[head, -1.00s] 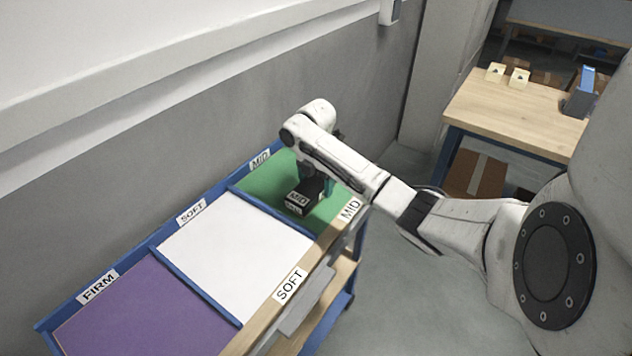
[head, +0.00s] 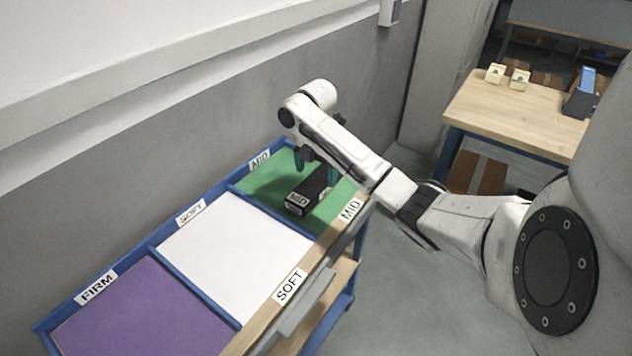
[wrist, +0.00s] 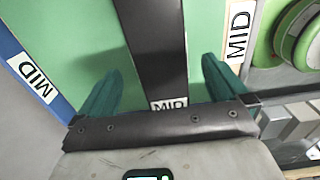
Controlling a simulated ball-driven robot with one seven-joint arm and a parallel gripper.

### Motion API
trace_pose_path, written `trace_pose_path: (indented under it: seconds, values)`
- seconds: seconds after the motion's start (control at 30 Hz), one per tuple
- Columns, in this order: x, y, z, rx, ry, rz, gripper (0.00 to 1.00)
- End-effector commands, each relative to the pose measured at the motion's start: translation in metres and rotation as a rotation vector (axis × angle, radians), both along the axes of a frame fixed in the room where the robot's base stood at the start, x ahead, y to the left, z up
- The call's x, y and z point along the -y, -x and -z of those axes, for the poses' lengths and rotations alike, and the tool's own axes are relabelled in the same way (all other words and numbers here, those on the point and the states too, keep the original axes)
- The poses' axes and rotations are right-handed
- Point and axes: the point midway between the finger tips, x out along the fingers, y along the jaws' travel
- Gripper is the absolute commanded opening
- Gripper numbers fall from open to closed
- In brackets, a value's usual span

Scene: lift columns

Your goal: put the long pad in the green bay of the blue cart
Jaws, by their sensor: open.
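The long pad (head: 308,191) is a black block with a white MID label on its end. It lies in the green bay (head: 262,186) of the blue cart (head: 160,254). In the wrist view the pad (wrist: 157,45) lies between the spread fingers, with green floor (wrist: 90,35) visible on both sides of it. My gripper (wrist: 157,90) is open, its teal fingers apart from the pad. In the head view my gripper (head: 316,166) is above the pad, partly hidden by my arm.
The cart's white SOFT bay (head: 235,245) and purple FIRM bay (head: 145,310) are empty. Blue dividers separate the bays. A grey wall stands behind the cart.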

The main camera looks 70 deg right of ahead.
Motion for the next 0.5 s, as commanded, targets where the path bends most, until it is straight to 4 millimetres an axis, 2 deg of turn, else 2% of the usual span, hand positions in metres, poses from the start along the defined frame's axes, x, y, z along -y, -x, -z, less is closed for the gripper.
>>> trace_pose_path:
  seconds: [0.2,0.3,0.5]
  values:
    - [0.001,0.000,-0.048,0.001,0.003,-0.001,1.00]
    - [0.001,0.000,-0.062,-0.001,0.003,0.000,1.00]
    - [0.000,0.000,-0.073,0.000,0.000,0.000,1.00]
